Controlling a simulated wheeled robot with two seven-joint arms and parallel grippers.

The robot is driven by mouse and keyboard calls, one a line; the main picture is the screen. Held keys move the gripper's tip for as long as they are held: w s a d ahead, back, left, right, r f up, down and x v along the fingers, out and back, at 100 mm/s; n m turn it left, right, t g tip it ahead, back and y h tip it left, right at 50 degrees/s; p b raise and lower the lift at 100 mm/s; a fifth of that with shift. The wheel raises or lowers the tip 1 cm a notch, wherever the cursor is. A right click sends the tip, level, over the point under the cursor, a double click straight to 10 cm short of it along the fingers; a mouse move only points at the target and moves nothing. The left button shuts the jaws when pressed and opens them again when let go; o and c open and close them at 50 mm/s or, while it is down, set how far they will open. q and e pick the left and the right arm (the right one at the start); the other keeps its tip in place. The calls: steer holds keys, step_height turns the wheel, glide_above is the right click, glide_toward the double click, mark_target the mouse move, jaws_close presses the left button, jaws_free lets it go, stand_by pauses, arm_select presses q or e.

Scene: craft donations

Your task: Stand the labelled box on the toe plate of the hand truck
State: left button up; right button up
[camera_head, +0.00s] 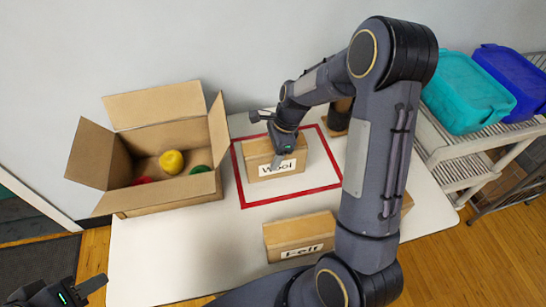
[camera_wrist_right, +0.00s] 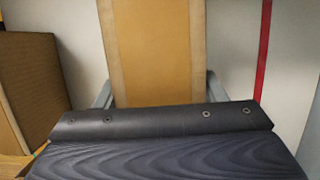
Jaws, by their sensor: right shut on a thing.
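A tan cardboard box labelled "Wool" (camera_head: 256,155) stands on the white table inside a red taped outline. My right gripper (camera_head: 285,150) reaches down over it, shut on it with one finger on each side. In the right wrist view the box (camera_wrist_right: 153,45) fills the space between the two grey fingers of the right gripper (camera_wrist_right: 160,92). A similar box labelled "Felt" (camera_head: 285,230) stands nearer the front edge, partly behind my right arm. I see no hand truck.
An open carton (camera_head: 170,200) with red, yellow and green balls stands at the table's left. Another tan box (camera_head: 407,203) is mostly hidden behind my right arm. The table's front left is clear.

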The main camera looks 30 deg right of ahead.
steer(key=shift+w+d+f, duration=0.25)
steer(key=shift+w+f, duration=0.15)
steer(key=shift+f, duration=0.1)
steer(key=shift+w+f+p, duration=0.1)
steer(key=shift+f+p, duration=0.25)
steer(key=shift+f, duration=1.3)
steer(key=shift+f, duration=0.1)
steer(key=shift+f, duration=0.15)
steer(key=o, duration=1.2)
